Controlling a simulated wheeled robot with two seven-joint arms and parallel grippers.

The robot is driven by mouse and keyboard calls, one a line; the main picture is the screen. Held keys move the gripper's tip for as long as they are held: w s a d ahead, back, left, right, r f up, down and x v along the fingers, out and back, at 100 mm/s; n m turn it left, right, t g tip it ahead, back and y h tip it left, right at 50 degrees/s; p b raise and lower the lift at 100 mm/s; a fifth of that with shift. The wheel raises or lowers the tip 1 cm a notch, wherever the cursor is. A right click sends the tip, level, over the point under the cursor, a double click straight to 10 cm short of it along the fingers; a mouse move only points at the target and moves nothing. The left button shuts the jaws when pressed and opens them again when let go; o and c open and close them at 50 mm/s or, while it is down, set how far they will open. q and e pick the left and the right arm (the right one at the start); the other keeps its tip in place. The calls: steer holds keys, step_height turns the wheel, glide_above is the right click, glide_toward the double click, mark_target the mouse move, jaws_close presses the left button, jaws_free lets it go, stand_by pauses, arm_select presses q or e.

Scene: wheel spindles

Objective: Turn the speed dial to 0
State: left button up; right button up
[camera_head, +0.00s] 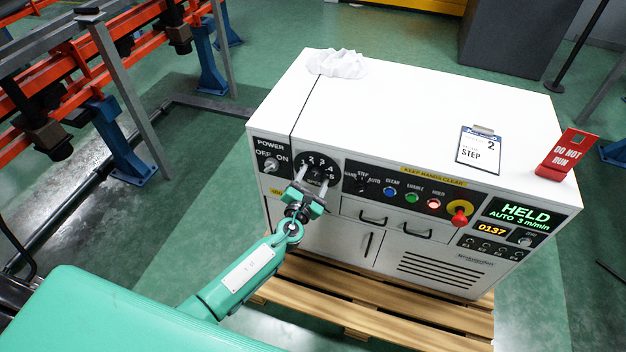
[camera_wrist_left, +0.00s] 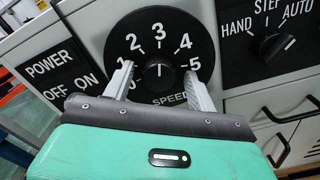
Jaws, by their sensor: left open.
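The black round speed dial (camera_head: 315,171) is on the left part of the white cabinet's front panel. In the left wrist view the dial (camera_wrist_left: 160,72) shows numbers around its rim, and its knob's white line points up at 3. The 0 and the label at the bottom are partly covered by my gripper. My left gripper (camera_head: 311,182) is in front of the dial, with its fingers (camera_wrist_left: 159,75) apart on either side of the knob. I cannot tell whether they touch it. The display (camera_head: 519,215) reads HELD, AUTO 3 m/min. My right gripper is not in view.
The power switch (camera_head: 270,165) is left of the dial. The mode knob (camera_wrist_left: 277,45), pointing toward AUTO, is to its right. Further right are lit buttons and a red emergency knob (camera_head: 460,216). A cloth (camera_head: 338,64), clipboard (camera_head: 479,152) and red sign (camera_head: 566,154) are on top.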

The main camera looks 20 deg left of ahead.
arm_select(q)
steer(key=shift+c, duration=0.9)
steer(key=c, duration=0.8)
